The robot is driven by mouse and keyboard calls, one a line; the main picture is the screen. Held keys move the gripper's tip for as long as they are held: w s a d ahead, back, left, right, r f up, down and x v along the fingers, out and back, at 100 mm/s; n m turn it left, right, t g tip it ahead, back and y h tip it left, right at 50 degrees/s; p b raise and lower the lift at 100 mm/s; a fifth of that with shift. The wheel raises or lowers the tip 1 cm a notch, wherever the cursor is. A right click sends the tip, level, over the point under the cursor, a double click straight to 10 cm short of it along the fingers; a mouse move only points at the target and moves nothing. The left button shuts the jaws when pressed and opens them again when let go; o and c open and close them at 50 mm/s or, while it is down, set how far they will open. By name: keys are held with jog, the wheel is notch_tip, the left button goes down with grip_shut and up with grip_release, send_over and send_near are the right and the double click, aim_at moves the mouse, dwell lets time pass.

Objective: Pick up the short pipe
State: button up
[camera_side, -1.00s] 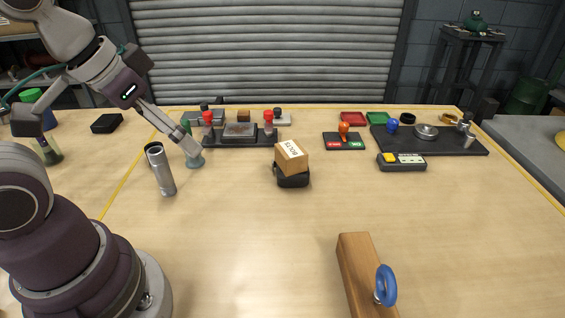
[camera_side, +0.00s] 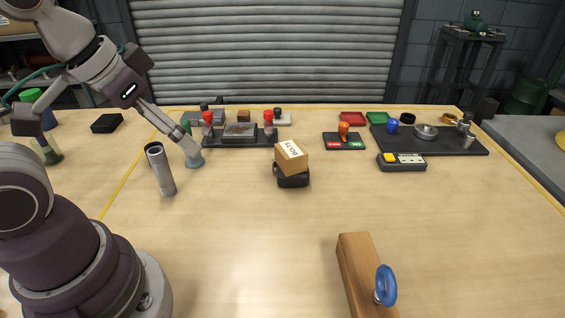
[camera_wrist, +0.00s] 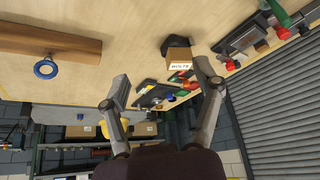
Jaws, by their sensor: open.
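A grey upright pipe (camera_side: 161,172) with a dark-rimmed open top stands on the left part of the table in the side view. It is the clearest pipe in sight; I cannot tell whether a shorter one stands elsewhere. My gripper (camera_side: 190,149) hangs behind and to the right of its top, tilted down to the right, apart from it in the picture. A squat grey-green piece (camera_side: 195,161) shows at the fingertips; I cannot tell what it is. In the wrist view my gripper (camera_wrist: 162,76) is open with nothing between the fingers, and no pipe shows.
A cardboard box (camera_side: 291,157) sits on a black holder mid-table. A wooden beam with a blue ring (camera_side: 386,286) lies at the front. Trays with red-knobbed clamps (camera_side: 239,134) and small parts (camera_side: 426,134) line the back. The table's middle front is clear.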

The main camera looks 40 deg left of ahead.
jog(key=n+g, duration=0.6)
jog(key=n, duration=1.1)
send_near(159, 162)
jog(key=f, duration=0.3)
jog(key=a+f, duration=0.1)
jog(key=f, duration=0.7)
jog(key=shift+a+f, duration=0.1)
jog(key=shift+a, duration=0.15)
grip_shut()
